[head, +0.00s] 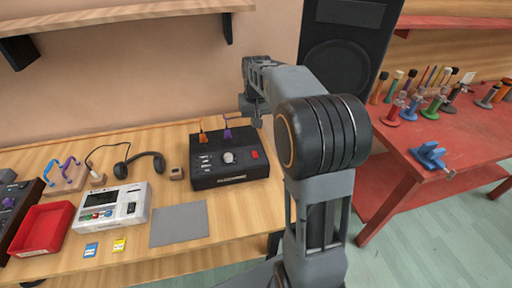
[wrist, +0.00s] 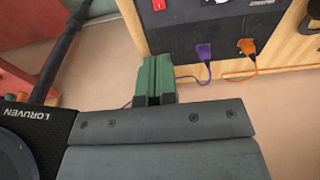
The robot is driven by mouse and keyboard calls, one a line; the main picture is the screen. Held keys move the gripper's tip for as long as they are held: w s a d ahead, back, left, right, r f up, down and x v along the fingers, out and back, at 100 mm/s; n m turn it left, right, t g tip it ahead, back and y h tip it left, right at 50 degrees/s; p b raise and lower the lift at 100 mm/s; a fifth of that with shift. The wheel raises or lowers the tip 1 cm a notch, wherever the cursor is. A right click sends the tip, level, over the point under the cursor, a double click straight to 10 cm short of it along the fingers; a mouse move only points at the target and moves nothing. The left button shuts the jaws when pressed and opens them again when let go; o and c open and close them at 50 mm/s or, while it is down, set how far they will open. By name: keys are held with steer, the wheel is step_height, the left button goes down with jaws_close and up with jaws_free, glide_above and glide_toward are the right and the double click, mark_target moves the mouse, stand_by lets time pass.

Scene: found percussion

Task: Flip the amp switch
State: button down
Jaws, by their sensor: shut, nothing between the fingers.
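The amp (head: 207,178) is a black box on the wooden bench in the head view, with a pale round knob (head: 229,157), small levers and a red switch (head: 255,154) at its right. I cannot tell which way the switch is set. In the wrist view the amp (wrist: 200,30) is at the top, with part of the red switch (wrist: 159,4) at the picture's edge. My gripper (wrist: 157,62) is shut and empty, with its green fingers near the amp's rear corner. In the head view my gripper (head: 252,110) is above the back right of the amp, partly hidden by my arm.
Purple (wrist: 204,52) and orange plugs (wrist: 247,47) with cables are at the amp's back. A black speaker (head: 345,45) stands behind my arm. Headphones (head: 140,165), a white device (head: 109,208), a grey mat (head: 179,223) and a red tray (head: 40,229) lie leftward.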

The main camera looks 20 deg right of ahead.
mark_target(254, 151)
steer(key=f, duration=0.4)
steer(key=w+f, duration=0.1)
steer(key=f, duration=0.9)
steer(key=shift+w+d+p, duration=0.2)
steer(key=shift+w+p, duration=0.15)
